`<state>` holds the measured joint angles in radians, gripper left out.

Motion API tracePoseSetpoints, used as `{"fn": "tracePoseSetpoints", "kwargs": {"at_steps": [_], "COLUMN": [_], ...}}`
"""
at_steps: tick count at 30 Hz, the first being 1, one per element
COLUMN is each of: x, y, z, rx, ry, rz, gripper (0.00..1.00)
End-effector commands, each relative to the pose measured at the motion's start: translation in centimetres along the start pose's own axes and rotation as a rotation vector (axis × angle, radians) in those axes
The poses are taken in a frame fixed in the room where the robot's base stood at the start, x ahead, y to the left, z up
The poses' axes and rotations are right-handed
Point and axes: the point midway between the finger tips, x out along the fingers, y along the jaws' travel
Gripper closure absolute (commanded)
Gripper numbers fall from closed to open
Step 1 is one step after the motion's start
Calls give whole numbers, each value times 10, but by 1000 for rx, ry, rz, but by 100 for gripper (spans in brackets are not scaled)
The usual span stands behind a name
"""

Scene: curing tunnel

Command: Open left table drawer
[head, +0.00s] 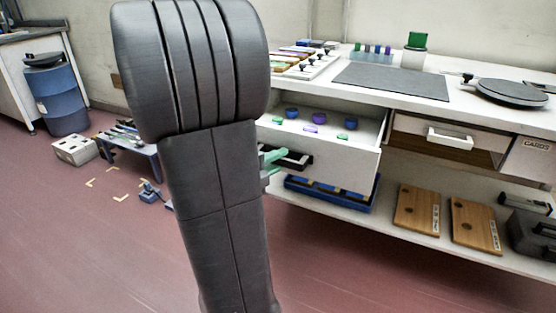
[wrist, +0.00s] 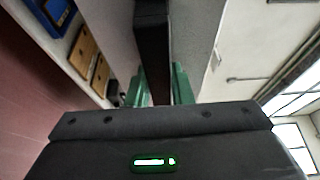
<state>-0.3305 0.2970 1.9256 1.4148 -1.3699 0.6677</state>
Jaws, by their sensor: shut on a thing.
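The left table drawer (head: 350,161) is pulled out from under the white table, and its inside shows. Several small blue, purple and green pieces lie in it. Its dark handle (head: 297,161) is on the drawer's front. My gripper (head: 271,164), with green fingers, is at this handle, partly hidden behind my arm in the head view. In the wrist view my gripper (wrist: 160,88) has one green finger on each side of the dark handle (wrist: 152,45) and is shut on it.
Another drawer (head: 448,138) with a white handle sits to the right. The table top (head: 465,104) holds a grey mat, a round dark plate and small items. A lower shelf (head: 390,217) carries a blue tray and wooden boards. Red floor is clear at the front.

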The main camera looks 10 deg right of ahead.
Motion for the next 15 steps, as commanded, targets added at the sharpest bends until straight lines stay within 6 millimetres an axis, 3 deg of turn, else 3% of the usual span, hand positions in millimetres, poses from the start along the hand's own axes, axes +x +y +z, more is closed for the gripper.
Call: {"fn": "tracePoseSetpoints", "kwargs": {"at_steps": [1, 3, 4, 15], "x": [0, 0, 0, -4], "y": [1, 0, 0, 0], "z": [0, 0, 0, 0], "rx": [0, 0, 0, 0], "ry": [-1, 0, 0, -1], "rz": [2, 1, 1, 1], "gripper": [74, 60, 58, 58]}}
